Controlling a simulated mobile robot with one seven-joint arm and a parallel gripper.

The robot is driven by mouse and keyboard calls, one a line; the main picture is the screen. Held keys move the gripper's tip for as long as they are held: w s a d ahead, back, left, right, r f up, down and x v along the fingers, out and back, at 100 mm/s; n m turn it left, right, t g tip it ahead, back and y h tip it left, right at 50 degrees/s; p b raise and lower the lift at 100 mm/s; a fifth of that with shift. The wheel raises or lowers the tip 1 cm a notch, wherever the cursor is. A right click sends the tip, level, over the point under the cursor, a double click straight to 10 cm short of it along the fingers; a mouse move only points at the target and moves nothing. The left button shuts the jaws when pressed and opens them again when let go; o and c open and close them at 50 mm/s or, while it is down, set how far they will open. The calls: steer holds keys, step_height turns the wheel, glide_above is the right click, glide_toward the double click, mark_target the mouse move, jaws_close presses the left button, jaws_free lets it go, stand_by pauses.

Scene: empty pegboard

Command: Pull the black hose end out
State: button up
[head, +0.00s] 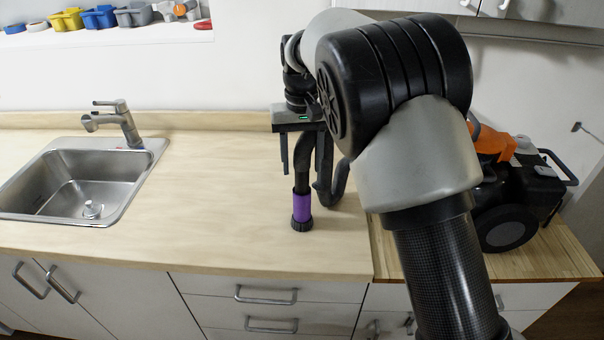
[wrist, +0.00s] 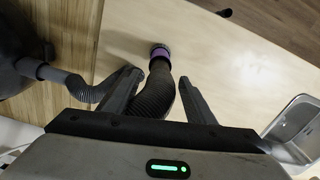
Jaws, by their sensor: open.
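The black hose (head: 303,178) hangs down to a purple band and a dark ribbed end (head: 301,222) at the light wooden counter. In the wrist view the ribbed hose (wrist: 153,97) runs between my fingers to the purple end (wrist: 160,51). My gripper (head: 303,168) is above the hose end, pointing down and open, with one finger on each side of the hose. In the wrist view my gripper (wrist: 161,77) shows gaps beside the hose near the fingertips. Whether the end touches the counter is hard to tell.
An orange and black wheeled machine (head: 510,190) stands on the right counter section; the black hose (wrist: 62,78) joins a dark body at left in the wrist view. A sink (head: 85,180) with a faucet (head: 122,125) is at left. Counter between sink and hose is clear.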

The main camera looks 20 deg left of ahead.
steer(key=shift+f, duration=1.95)
steer(key=shift+c, duration=0.5)
steer(key=c, duration=1.1)
steer(key=shift+o, duration=0.2)
steer(key=shift+r+p, duration=1.9)
steer(key=shift+r, duration=1.65)
